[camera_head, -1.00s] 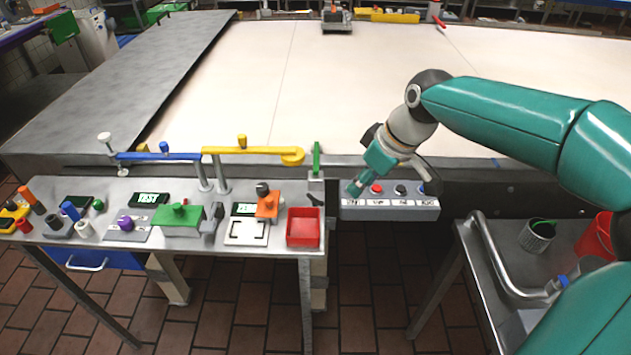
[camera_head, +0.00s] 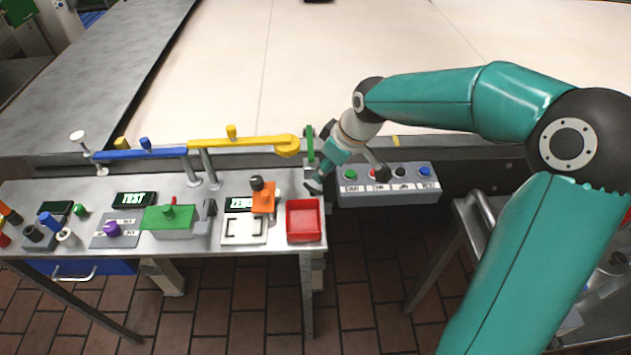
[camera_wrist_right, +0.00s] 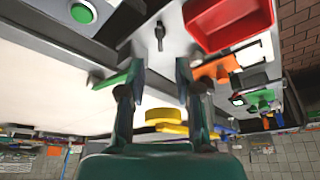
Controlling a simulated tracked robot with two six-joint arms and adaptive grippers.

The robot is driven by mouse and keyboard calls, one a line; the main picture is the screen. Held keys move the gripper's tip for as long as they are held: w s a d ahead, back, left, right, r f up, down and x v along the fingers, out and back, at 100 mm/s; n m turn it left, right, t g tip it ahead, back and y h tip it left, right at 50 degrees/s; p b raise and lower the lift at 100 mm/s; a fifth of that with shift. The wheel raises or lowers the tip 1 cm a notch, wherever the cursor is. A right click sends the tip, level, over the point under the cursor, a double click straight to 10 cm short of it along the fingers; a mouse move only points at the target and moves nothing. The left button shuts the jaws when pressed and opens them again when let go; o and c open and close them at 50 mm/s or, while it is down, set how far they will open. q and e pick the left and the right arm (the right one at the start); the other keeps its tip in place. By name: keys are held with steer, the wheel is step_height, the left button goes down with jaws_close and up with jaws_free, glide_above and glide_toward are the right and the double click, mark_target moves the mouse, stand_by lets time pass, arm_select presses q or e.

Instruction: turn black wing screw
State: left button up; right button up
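The black wing screw (camera_wrist_right: 160,36) shows in the right wrist view on a grey metal surface beside the red tray (camera_wrist_right: 232,22). It lies ahead of my right gripper (camera_wrist_right: 159,82), roughly between its two fingers and apart from them. The fingers are spread with nothing between them. In the head view my right gripper (camera_head: 314,184) hangs at the table's right corner, between the red tray (camera_head: 303,221) and the button box. There the gripper hides the screw, or the screw cannot be made out. My left gripper is not in view.
The button box (camera_head: 390,194) is just right of my right gripper. A green upright piece (camera_head: 310,143) and the yellow arm (camera_head: 240,142) stand close behind and left. An orange lever piece (camera_head: 263,199) and green block (camera_head: 168,221) sit further left on the table.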

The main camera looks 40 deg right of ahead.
mark_target(314, 187)
steer(key=x, duration=0.8)
steer(key=shift+s+p, duration=0.1)
steer(key=shift+p, duration=0.3)
jaws_close()
